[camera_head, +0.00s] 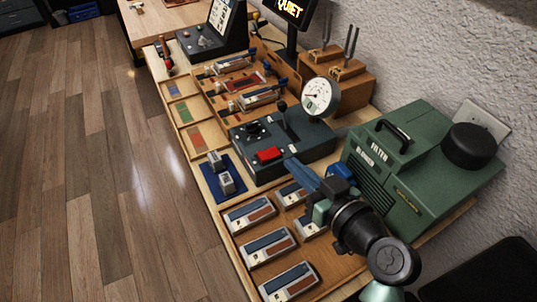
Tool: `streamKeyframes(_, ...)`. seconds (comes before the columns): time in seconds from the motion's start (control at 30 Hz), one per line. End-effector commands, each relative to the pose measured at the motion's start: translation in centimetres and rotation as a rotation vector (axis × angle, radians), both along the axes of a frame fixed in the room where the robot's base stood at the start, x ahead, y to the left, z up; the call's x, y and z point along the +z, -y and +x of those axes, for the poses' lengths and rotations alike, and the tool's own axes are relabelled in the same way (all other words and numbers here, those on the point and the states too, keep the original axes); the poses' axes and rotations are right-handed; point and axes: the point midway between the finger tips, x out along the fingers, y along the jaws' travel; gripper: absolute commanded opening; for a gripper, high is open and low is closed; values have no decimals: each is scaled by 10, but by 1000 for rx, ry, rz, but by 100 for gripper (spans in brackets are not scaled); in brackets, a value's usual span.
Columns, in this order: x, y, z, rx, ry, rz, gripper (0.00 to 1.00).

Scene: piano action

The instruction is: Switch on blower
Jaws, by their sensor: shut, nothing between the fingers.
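A green machine (412,185) with a black carry handle, side vents and a black round cap stands at the right end of the bench. My gripper (296,168) is shut and empty, above the bench near the box's front right corner. My wrist covers the green machine's lower front.
A wooden tray (272,219) with several blue-and-brown piano parts lies below my gripper. A blue mat (219,178) holds small metal blocks. A display (291,12) reading "QUIET" and a wooden block with forks (336,76) stand behind. Open floor lies left.

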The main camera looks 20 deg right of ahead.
Motion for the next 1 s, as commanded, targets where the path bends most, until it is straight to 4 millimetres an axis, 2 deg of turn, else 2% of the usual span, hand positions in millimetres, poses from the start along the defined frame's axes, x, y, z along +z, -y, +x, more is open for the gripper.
streamKeyframes(0.17, -2, -4, 16, 3, 0, 1, 0)
streamKeyframes(0.6, -23, -23, 98, 3, -1, 0, 0)
streamKeyframes(0.7, -43, -24, 94, 1, -4, 2, 0)
streamKeyframes(0.8, -54, -26, 94, 1, -2, 2, 0)
streamKeyframes(1.0, -63, -26, 93, -1, 0, 0, 0)
